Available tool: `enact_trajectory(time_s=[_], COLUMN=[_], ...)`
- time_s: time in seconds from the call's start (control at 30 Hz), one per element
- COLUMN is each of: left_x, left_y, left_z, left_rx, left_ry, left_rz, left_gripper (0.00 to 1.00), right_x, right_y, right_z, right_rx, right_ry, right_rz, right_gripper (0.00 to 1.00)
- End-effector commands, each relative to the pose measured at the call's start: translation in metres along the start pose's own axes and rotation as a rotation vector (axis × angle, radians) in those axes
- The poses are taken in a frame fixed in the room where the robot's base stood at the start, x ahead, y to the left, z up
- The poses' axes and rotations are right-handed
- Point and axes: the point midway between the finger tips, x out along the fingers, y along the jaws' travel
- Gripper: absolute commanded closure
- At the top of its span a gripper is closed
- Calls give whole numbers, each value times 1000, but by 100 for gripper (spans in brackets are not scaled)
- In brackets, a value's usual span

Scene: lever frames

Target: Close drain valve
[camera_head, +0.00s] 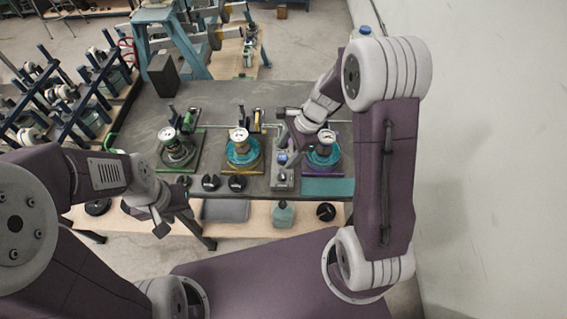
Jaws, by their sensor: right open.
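Three lever stations stand in a row on a dark bench: a green-based one (178,150), a yellow-based one (242,152) and a purple-based one (324,155). Each has a round gauge on top of a pot-like body. Which part is the drain valve cannot be told at this size. My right gripper (287,118) is open at the upper left of the purple-based station, between it and the yellow-based one. Contact with a lever there cannot be made out. My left gripper (163,217) hangs low in front of the bench's left part, apart from the stations; its jaws are unclear.
A small grey box with a blue knob (283,170) stands between the yellow and purple stations. Black knobs (236,183) sit along the front. Loose parts lie on the wooden front ledge (262,211). A blue rack (60,100) stands left; a white wall (480,150) is right.

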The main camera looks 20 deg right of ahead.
Motion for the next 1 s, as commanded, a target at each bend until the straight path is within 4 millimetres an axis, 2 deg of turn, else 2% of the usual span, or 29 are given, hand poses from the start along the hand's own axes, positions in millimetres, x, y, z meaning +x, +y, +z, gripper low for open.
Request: enact_trajectory(time_s=[0.03,0.2,0.43,0.7,0.8,1.0], left_x=[-21,-36,-34,-39,-40,-40], left_y=[0,1,1,1,1,1], left_z=[-2,-4,-3,-4,-4,-4], left_rx=[0,0,0,0,0,0], left_ry=[0,0,-1,-1,0,0], left_rz=[0,0,0,0,0,0], left_gripper=[64,64,64,64,64,64], right_x=[-6,9,20,74,89,101], right_y=[-7,6,7,12,12,12], right_z=[-5,-26,-28,-25,-25,-25], right_rx=[57,142,142,141,140,139], right_ry=[-18,-35,-35,-33,-33,-31], right_rz=[11,69,70,71,70,67], right_gripper=[40,40,40,40,40,40])
